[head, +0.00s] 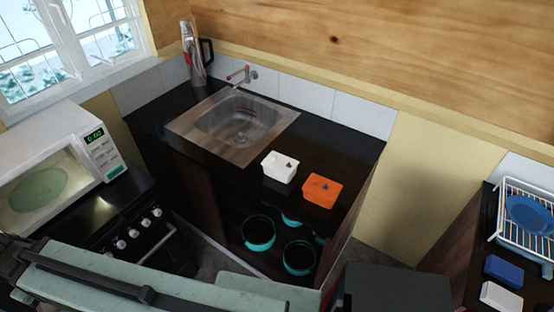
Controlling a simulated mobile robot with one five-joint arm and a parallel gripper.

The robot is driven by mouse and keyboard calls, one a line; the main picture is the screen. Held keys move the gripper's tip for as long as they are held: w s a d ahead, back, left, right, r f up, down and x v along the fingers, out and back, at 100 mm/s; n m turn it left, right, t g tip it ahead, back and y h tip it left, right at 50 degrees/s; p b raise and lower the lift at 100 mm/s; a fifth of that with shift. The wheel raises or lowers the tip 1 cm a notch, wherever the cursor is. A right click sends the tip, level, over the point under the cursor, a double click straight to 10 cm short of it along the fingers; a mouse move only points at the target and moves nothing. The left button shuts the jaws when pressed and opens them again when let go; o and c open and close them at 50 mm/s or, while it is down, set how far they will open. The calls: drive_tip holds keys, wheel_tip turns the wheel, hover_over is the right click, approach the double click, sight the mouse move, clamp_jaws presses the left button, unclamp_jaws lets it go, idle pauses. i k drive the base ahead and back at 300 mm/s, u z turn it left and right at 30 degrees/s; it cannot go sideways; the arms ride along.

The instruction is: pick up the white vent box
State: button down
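A white box (279,167) with a small dark mark on its top sits on the black counter (230,178), in front of the sink and left of an orange box. It looks upright and nothing touches it. A second white block (501,296) lies at the lower right edge of the view, partly cut off; I cannot tell what it is. Parts of my own arm and body cross the bottom of the picture. My gripper's fingertips do not show.
An orange box (322,190) stands close beside the white box, near the counter's front right corner. Behind are the steel sink (270,139) and tap. Teal pots (299,257) sit on the open shelf below. A microwave (52,165) is left; a dish rack (524,215) and blue box (503,271) are right.

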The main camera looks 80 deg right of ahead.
sight(275, 174)
drive_tip(key=z, duration=3.2)
drive_tip(key=k, duration=0.4)
drive_tip(key=u, duration=0.45)
